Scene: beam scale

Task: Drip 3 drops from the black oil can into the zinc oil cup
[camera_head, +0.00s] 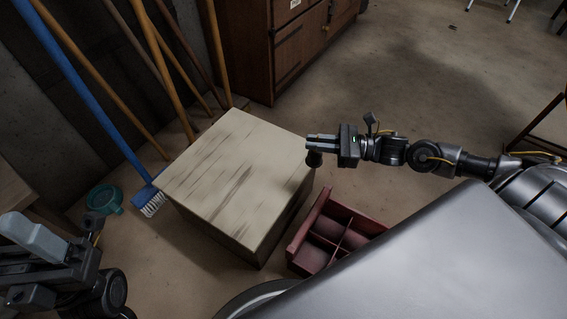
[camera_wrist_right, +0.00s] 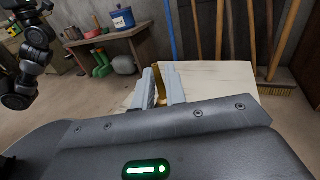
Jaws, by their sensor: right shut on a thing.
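My right gripper (camera_head: 312,143) is beside the right corner of the pale wooden block's top. It is shut on a small dark thing (camera_head: 314,159), seemingly the black oil can, which hangs just below the fingers. In the right wrist view a brass-coloured part (camera_wrist_right: 159,82) of it shows between the pale fingers. Most of the can is hidden, so its tilt cannot be told. My left gripper (camera_head: 36,238) is at the lower left, away from the block; its opening is unclear. I cannot make out the zinc oil cup in either view.
The wooden block's top (camera_head: 225,170) looks bare. A dark red divided crate (camera_head: 322,222) stands on the floor at its right. A cabinet (camera_head: 270,50) stands behind.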

